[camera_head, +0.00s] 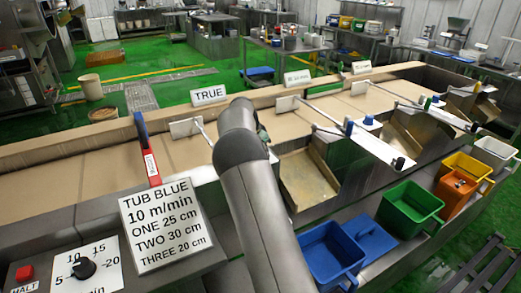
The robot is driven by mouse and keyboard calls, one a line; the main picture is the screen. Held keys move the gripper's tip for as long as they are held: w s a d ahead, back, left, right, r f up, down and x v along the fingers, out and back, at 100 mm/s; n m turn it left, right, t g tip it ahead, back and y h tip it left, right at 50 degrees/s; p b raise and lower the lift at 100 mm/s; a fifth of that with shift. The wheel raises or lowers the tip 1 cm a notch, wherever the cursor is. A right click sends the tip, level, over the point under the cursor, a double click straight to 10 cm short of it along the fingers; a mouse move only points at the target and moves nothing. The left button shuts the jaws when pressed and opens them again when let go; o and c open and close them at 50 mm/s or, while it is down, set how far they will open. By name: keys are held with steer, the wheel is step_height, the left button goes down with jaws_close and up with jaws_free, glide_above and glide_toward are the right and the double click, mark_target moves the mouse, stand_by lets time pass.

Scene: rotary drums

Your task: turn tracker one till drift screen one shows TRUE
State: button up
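A sign reading TRUE (208,95) stands at the back edge of the brown belt (100,171), nearest the left of the row of signs. Two more signs stand farther right: one (297,77) seems to read a value in mm, and one (361,67) is too small to read. I cannot tell which part is tracker one. My arm rises from the bottom middle and reaches over the belt near the TRUE sign. Its end is hidden behind my own arm link, so my gripper and whatever it touches do not show.
A card (165,224) reads TUB BLUE, 10 m/min. A dial knob (82,268) and red HALT button (25,273) sit front left. A red-and-blue upright bar (147,150) stands by the belt. Blue (331,255), green (410,207) and orange (455,191) tubs stand right.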

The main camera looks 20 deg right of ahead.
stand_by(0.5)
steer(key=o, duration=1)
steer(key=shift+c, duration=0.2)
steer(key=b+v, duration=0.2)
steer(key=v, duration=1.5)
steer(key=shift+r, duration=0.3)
